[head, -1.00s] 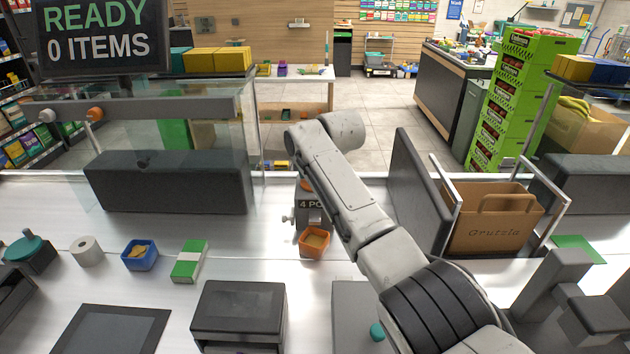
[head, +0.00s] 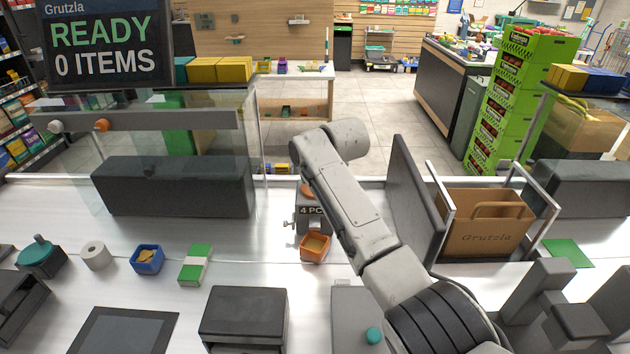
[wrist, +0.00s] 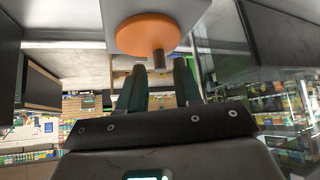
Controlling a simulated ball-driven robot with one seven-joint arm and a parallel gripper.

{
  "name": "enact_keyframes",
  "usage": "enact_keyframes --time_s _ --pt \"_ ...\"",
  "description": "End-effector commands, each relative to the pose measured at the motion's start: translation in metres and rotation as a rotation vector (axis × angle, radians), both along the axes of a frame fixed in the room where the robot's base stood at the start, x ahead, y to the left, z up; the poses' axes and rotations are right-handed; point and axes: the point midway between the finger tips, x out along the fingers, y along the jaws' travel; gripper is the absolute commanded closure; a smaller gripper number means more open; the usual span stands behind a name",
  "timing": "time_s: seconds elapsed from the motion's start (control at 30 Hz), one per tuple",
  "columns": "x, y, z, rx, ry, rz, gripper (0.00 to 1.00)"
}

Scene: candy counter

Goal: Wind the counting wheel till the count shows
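The counting machine (head: 309,214) stands on the white counter, a grey box with a label that reads "4 PC". An orange part (head: 307,188) shows on top, partly behind my arm. An orange bin (head: 314,248) sits at its front. In the wrist view the orange wheel (wrist: 147,35) is close, with a short dark peg (wrist: 158,58) sticking out. My gripper (wrist: 159,76) is open, its two dark fingers apart just below the peg. The peg's end lines up with the gap; I cannot tell whether it is between the fingers. The head view does not show my gripper.
A blue bin (head: 147,260), a green-and-white box (head: 195,265) and a white roll (head: 96,256) stand on the counter at left. A dark panel (head: 412,200) and a paper bag (head: 486,222) stand right of the arm. A screen (head: 105,45) reads "READY 0 ITEMS".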

Motion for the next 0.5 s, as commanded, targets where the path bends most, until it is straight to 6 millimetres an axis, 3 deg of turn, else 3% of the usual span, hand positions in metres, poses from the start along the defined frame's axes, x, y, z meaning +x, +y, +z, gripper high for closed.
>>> enact_keyframes --time_s 0.5 --pt "-0.013 -0.006 0.020 0.000 -0.001 0.000 0.66"
